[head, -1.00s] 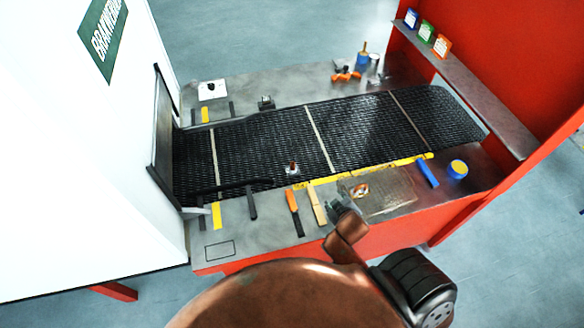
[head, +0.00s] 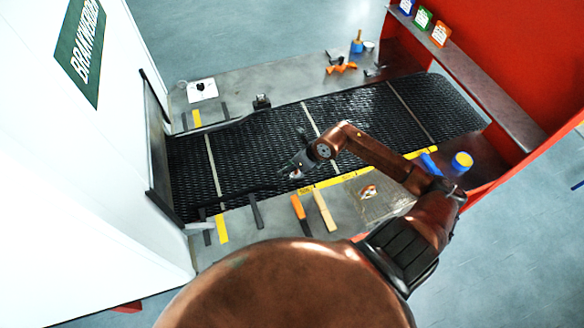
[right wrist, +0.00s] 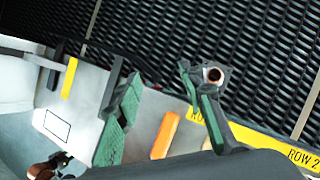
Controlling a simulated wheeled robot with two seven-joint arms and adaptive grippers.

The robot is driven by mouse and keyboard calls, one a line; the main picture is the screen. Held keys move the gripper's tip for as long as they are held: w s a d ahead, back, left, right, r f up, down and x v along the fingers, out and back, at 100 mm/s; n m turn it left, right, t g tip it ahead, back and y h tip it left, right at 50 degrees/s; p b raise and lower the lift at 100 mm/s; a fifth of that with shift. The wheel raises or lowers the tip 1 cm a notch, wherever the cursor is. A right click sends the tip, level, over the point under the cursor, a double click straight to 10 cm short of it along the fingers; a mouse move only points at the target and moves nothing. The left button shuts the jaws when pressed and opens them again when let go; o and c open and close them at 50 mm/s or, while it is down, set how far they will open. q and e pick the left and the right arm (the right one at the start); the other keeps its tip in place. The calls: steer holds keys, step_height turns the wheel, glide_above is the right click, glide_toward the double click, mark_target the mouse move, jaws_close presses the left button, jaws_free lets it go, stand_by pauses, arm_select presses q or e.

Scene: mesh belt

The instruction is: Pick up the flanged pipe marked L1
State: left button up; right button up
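In the right wrist view the pipe's round open end (right wrist: 214,75) shows beside the tip of the right-hand finger. My right gripper (right wrist: 160,80) is open there, its green-padded fingers spread apart with nothing between them. I cannot tell whether that finger touches the pipe. No L1 mark is readable. My left gripper is not in view.
A yellow strip (right wrist: 260,140) reading ROW 2 edges the belt. On the front ledge lie an orange-handled tool (head: 299,208), a wooden bar (head: 324,210) and a clear tray (head: 385,205) with a small orange item. A blue-yellow can (head: 462,164) stands to the right.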

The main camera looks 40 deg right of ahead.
mark_target(296, 172)
steer(key=d+f+g+h, duration=0.1)
steer(key=d+f+h, duration=0.1)
steer(key=d, duration=0.4)
steer(key=p+x, duration=0.1)
steer(key=x, duration=0.1)
steer(key=p+x, duration=0.1)
steer(key=x, duration=0.1)
steer(key=p+x, duration=0.1)
steer(key=x, duration=0.1)
steer(key=shift+s+d+f, duration=0.15)
steer(key=shift+d+f, duration=0.1)
steer(key=shift+d, duration=0.15)
steer(key=shift+f, duration=0.3)
steer(key=shift+c, duration=0.3)
jaws_close()
steer(key=shift+r, duration=0.1)
